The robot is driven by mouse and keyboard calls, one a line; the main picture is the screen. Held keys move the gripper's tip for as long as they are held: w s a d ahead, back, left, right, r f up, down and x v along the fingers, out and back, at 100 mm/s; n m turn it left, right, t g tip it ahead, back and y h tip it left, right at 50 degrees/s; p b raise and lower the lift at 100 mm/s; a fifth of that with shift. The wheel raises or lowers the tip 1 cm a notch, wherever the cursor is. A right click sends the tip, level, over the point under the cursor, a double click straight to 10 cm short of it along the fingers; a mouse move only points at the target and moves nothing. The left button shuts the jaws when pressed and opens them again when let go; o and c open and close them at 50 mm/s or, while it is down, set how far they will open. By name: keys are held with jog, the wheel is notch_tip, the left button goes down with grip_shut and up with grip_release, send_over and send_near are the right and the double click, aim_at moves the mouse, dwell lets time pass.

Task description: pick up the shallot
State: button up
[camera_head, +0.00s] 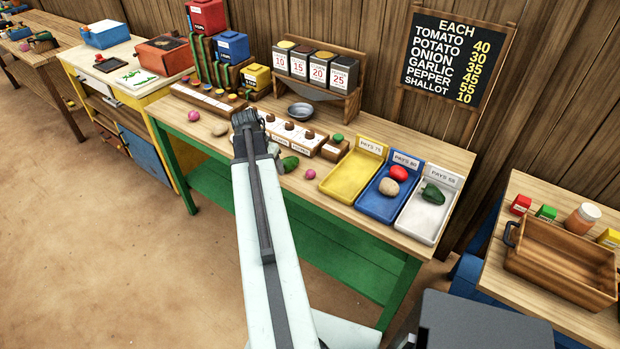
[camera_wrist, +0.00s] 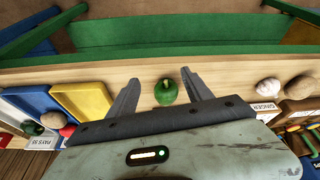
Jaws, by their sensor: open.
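Small pink-purple balls that look like shallots lie on the counter in the head view. One (camera_head: 311,174) is near the front edge, right of my arm, and another (camera_head: 194,116) is at the left. I cannot see either in the wrist view. My gripper (camera_wrist: 160,79) is open in the wrist view, with no thing held. A round green vegetable with a stem (camera_wrist: 166,92) shows between its fingers, on the counter; it looks like the pepper (camera_head: 290,163) beside my arm in the head view. My arm hides part of the counter.
Yellow (camera_head: 349,176), blue (camera_head: 375,204) and white (camera_head: 425,218) trays stand at the right; the blue and white ones hold vegetables. A metal bowl (camera_head: 301,112) and a tin rack (camera_head: 318,73) are behind.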

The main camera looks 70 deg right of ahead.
aim_at(310, 171)
jog(key=s+d+m+g, duration=0.1)
jog(key=s+d+m, duration=0.2)
jog(key=s+d, duration=0.55)
jog(key=shift+h, duration=0.3)
jog(key=f+b, duration=0.2)
jog(key=s+f+b, duration=0.1)
jog(key=f+b, duration=0.2)
jog(key=s+f+b, duration=0.1)
jog(key=f+b, duration=0.1)
jog(key=b, duration=0.1)
jog(key=shift+s+d+f, duration=0.15)
jog(key=shift+d+f, duration=0.2)
jog(key=shift+d, duration=0.05)
jog(key=shift+r, duration=0.2)
jog(key=shift+c, duration=0.7)
grip_shut()
